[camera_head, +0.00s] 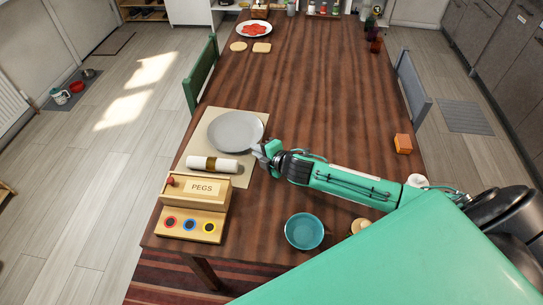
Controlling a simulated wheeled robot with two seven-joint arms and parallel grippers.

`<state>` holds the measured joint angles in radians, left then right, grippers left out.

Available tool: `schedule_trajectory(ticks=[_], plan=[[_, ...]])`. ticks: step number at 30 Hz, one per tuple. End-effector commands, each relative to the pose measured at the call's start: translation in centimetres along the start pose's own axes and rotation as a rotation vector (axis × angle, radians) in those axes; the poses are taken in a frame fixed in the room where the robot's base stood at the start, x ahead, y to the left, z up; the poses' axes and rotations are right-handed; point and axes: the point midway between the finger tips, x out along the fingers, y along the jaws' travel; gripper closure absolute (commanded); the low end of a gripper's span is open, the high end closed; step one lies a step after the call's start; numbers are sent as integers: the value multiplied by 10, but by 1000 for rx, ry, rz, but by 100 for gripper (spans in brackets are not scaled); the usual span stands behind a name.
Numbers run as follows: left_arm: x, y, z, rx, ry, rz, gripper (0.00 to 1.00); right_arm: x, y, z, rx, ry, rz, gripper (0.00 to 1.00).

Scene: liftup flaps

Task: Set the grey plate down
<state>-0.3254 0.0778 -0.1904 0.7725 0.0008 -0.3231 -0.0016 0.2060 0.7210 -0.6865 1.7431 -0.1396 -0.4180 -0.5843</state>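The grey plate (235,131) is over the beige placemat (203,136) on the left side of the wooden table, and it looks level. Whether its underside touches the mat cannot be told. My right gripper (258,152) is at the plate's lower right rim, its fingers closed around the edge. The fingertips are small and partly hidden. My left gripper is not in view.
A rolled white napkin (212,164) with a brown band lies on the mat below the plate. A wooden PEGS box (197,187), a teal bowl (304,231) and an orange block (403,143) are nearby. The table centre (315,85) is clear.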

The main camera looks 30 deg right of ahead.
Motion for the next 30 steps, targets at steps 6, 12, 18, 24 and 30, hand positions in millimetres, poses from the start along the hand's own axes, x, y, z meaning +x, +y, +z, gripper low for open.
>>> schedule_trajectory(ticks=[6, 12, 18, 24, 30], plan=[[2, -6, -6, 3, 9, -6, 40, -47, -2, 0, -2, 1, -2, 87], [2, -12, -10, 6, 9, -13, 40, -76, -2, 0, -1, 0, -2, 87], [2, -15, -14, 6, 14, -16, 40, -89, 0, 0, -2, 0, 0, 87], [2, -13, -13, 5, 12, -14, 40, -91, 0, 0, -1, 0, 1, 87], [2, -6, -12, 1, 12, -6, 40, -91, 0, 0, -1, 0, 0, 87]])
